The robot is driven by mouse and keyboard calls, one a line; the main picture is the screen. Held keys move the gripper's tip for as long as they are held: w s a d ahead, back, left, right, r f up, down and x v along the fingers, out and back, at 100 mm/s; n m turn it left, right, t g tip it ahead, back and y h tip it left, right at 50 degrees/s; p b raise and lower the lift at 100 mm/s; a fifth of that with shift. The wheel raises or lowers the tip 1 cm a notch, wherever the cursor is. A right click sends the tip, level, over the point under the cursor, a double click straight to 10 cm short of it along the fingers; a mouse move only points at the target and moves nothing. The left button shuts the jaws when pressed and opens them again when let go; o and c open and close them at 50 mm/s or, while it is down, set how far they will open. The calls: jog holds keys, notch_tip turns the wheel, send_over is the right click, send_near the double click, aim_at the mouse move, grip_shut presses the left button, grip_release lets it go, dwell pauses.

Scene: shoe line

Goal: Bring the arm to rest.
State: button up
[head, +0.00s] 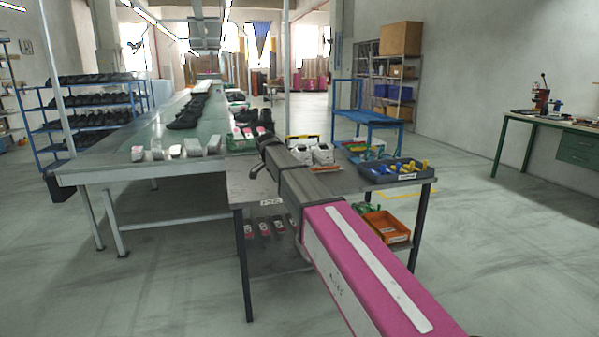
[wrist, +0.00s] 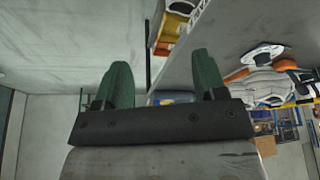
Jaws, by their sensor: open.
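My arm reaches from the lower right of the head view over the small grey table (head: 345,183). Its magenta link is nearest, and its dark far end is above the table's left part. In the wrist view my gripper (wrist: 162,75) shows two green fingers standing well apart, with nothing between them. In the head view the fingers cannot be made out. White shoes (head: 323,154) stand on the table just right of the arm's end. A white and orange shoe (wrist: 268,86) shows at the right of the wrist view, apart from the fingers.
A dark tray (head: 394,173) with yellow and blue tools stands on the table's right. An orange bin (head: 387,227) is on its lower shelf. The green conveyor (head: 150,137) with black shoes runs behind at left. A green workbench (head: 558,140) stands far right. The floor between is clear.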

jog(key=s+d+f+n+g+y, duration=0.1)
jog(key=s+d+f+n, duration=0.1)
jog(key=s+d+f, duration=0.6)
jog(key=s+d+f+n, duration=0.3)
jog(key=s+d+f, duration=0.1)
jog(key=d+f, duration=0.4)
jog(key=s+d+f+n+y, duration=0.1)
jog(key=s+d+f+n, duration=0.1)
jog(key=s+d+f, duration=0.3)
jog(key=s+d+f+n+g+y, duration=0.1)
jog(key=s+d+f+n, duration=0.2)
jog(key=s+f, duration=0.6)
jog(key=s+d, duration=0.2)
jog(key=s, duration=0.2)
jog(key=shift+s+g+y, duration=0.3)
jog(key=shift+s, duration=0.1)
